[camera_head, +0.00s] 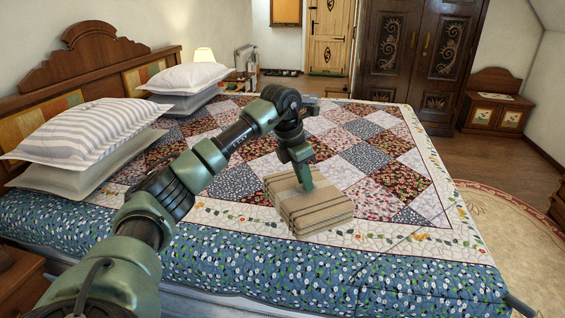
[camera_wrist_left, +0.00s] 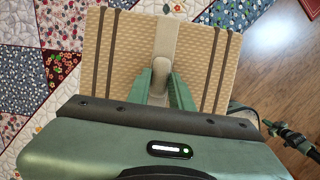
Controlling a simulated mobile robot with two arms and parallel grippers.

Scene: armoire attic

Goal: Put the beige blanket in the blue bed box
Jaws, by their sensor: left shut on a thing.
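The beige blanket (camera_head: 312,212) is folded into a thick block with dark stripes and shows over the near part of the bed in the head view. In the left wrist view the blanket (camera_wrist_left: 115,60) fills the upper middle, with a pale band down its center. My left gripper (camera_head: 306,184) points down at its top. In the left wrist view its green fingers (camera_wrist_left: 160,82) are shut on the blanket's middle. I cannot tell whether its underside touches the quilt. I cannot make out a blue bed box. A green and black arm part, likely my right, shows small at the wrist view's right edge.
The bed has a patchwork quilt (camera_head: 375,150) with a blue floral border. Striped pillows (camera_head: 85,130) lie at the left by the wooden headboard (camera_head: 100,50). A dark armoire (camera_head: 415,60) stands at the back. Wooden floor and a round rug (camera_head: 520,230) lie at the right.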

